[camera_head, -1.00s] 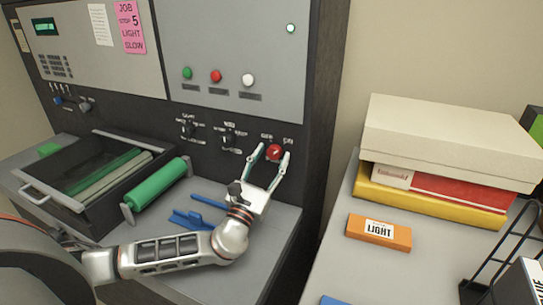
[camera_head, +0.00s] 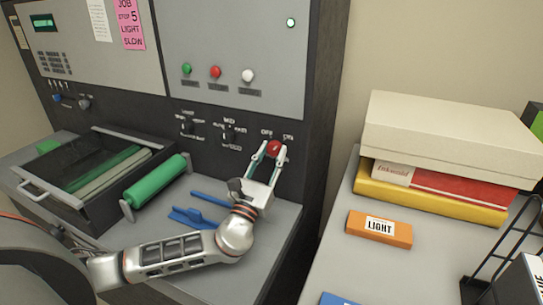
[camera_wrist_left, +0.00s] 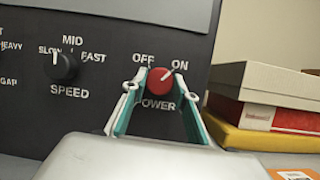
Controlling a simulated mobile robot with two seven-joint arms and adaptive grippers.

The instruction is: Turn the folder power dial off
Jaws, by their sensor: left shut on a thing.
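The red power dial (camera_head: 275,147) is on the dark lower panel of the machine, below the OFF and ON labels. In the left wrist view the dial (camera_wrist_left: 160,84) has a white mark pointing up and right, toward ON. My left gripper (camera_head: 269,155) reaches the panel with its fingers on either side of the dial. In the wrist view the left gripper (camera_wrist_left: 160,92) is shut on the dial, and its fingers partly cover the POWER label. My right gripper is not in view.
A black speed dial (camera_wrist_left: 63,66) sits left of the power dial. Green, red (camera_head: 215,72) and white buttons are above. A green roller (camera_head: 156,182) and blue tool (camera_head: 192,218) lie below. Boxes (camera_head: 450,140) and an orange LIGHT box (camera_head: 379,229) stand on the right table.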

